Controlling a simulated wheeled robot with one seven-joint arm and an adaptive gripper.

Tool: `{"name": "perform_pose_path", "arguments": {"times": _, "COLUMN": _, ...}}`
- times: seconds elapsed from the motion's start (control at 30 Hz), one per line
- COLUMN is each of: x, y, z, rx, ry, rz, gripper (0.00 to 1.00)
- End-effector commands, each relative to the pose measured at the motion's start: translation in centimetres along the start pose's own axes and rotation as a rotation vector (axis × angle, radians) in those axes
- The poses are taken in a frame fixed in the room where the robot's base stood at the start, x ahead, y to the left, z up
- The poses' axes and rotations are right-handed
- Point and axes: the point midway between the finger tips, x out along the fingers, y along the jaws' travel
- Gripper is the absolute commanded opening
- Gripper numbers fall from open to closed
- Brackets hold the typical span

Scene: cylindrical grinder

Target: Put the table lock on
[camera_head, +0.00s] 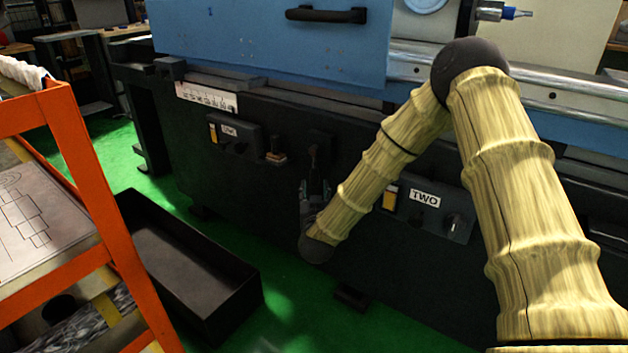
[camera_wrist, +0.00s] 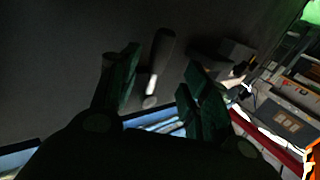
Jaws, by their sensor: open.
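A dark lever with a rounded grip (camera_wrist: 160,58), which looks like the table lock, is on the machine's dark front in the wrist view. It lies between the two green fingers of my gripper (camera_wrist: 163,78), which are open. I cannot tell whether either finger touches it. In the head view my gripper (camera_head: 316,188) is close to the machine's front, below a dark fitting (camera_head: 319,150) that is probably the lever's mount. The lever's position, on or off, is not clear.
A control box (camera_head: 234,136) and a small lever block (camera_head: 276,157) are left of my gripper; a panel labelled TWO (camera_head: 428,206) is at right, partly behind my arm. A black bin (camera_head: 190,265) and an orange rack (camera_head: 105,190) stand at left. Green floor (camera_head: 290,285) shows below.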

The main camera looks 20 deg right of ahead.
Motion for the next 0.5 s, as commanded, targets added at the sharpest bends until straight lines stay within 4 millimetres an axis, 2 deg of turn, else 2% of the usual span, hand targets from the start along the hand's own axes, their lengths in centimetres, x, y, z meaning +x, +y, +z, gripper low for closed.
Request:
{"name": "perform_pose_path", "arguments": {"times": 0.3, "x": 5.2, "y": 0.1, "z": 0.3, "rx": 0.001, "ry": 0.0, "rz": 0.001, "gripper": 0.46}}
{"name": "perform_pose_path", "arguments": {"times": 0.5, "x": 7.7, "y": 0.0, "z": 0.3, "rx": 0.001, "ry": -0.001, "rz": 0.001, "gripper": 0.46}}
